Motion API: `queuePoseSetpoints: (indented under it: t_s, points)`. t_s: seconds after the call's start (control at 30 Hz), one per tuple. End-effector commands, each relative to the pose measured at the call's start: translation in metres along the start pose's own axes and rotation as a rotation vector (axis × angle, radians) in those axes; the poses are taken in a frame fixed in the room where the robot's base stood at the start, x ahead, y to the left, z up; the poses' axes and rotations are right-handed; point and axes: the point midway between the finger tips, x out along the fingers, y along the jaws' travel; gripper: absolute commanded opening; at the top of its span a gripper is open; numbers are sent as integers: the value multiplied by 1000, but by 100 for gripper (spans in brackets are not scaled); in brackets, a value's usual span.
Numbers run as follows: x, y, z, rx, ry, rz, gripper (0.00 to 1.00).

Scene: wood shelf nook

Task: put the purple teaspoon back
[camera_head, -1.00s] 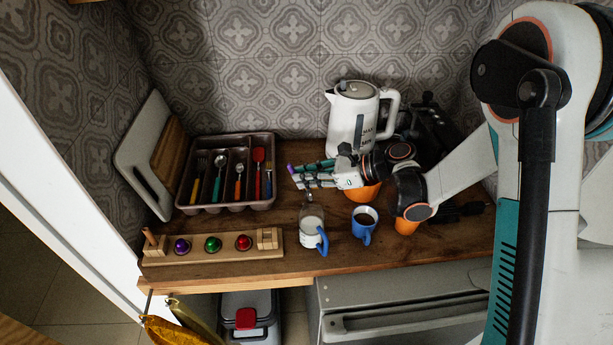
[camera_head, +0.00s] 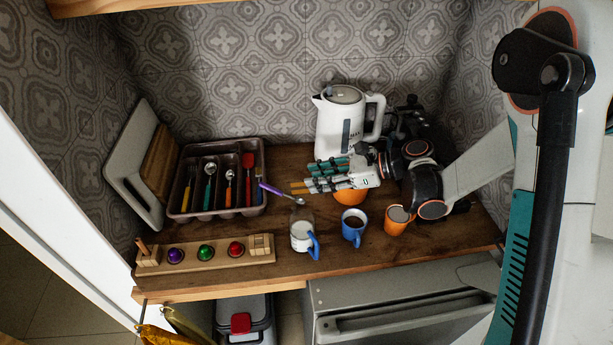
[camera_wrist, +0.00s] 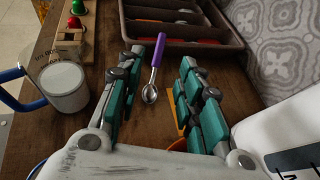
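The purple teaspoon (camera_head: 271,189) is just left of my gripper's fingertips, its purple handle toward the cutlery tray (camera_head: 215,216) and its metal bowl toward my gripper (camera_head: 302,187). In the wrist view the teaspoon (camera_wrist: 158,57) shows in the gap between the spread fingers of my gripper (camera_wrist: 161,60), with clear space on both sides. Its handle end overlaps the near wall of the tray (camera_wrist: 180,42); I cannot tell whether it rests there or is in the air. The tray's compartments hold other cutlery with yellow, green, orange and red handles.
A clear glass mug with blue handle (camera_head: 302,238), a blue mug (camera_head: 353,229) and an orange mug (camera_head: 396,222) stand near the front edge. An orange bowl (camera_head: 351,197) and white kettle (camera_head: 338,128) are by my gripper.

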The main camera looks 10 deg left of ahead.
Motion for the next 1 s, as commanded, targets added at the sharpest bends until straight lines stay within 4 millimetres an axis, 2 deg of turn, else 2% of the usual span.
queuePoseSetpoints:
  t_s: [0.1, 0.3, 0.47, 0.77, 1.0]
  points:
    - [-7, 0, 0, 0, 0, -1, 34]
    - [-9, 0, 1, -5, 3, -2, 34]
    - [-18, 3, 9, -67, 48, -21, 34]
    - [-64, 23, 36, -389, 284, -79, 34]
    - [-109, 52, 48, -673, 499, -73, 34]
